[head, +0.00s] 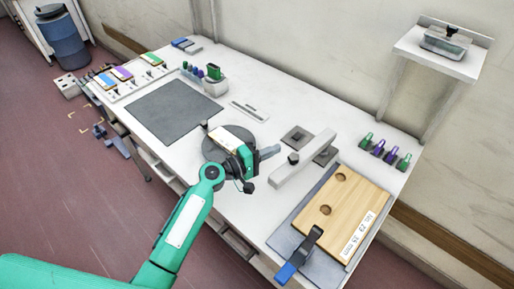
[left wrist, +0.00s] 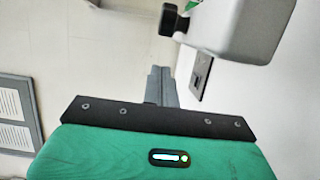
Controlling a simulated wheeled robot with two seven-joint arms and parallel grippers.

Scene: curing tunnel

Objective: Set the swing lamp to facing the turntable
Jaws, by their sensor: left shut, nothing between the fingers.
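The swing lamp appears to be the white bar-shaped arm (head: 312,156) with a black knob, right of the table's middle. It lies diagonally, one end toward the front edge and the other toward the wall. The turntable (head: 214,152) is a dark round disc, partly hidden by my left gripper and wrist. My left gripper (head: 276,151) is shut and empty. Its fingers point right toward the lamp, apart from it in the head view. In the left wrist view, the lamp (left wrist: 235,28) and its black knob are just beyond the fingertips (left wrist: 160,72). My right gripper is out of view.
A wooden board (head: 352,212) with a blue-handled clamp (head: 299,255) lies at the right front. A dark mat (head: 172,110) lies on the left. Several small bottles (head: 379,148) stand by the wall, below a shelf (head: 440,55).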

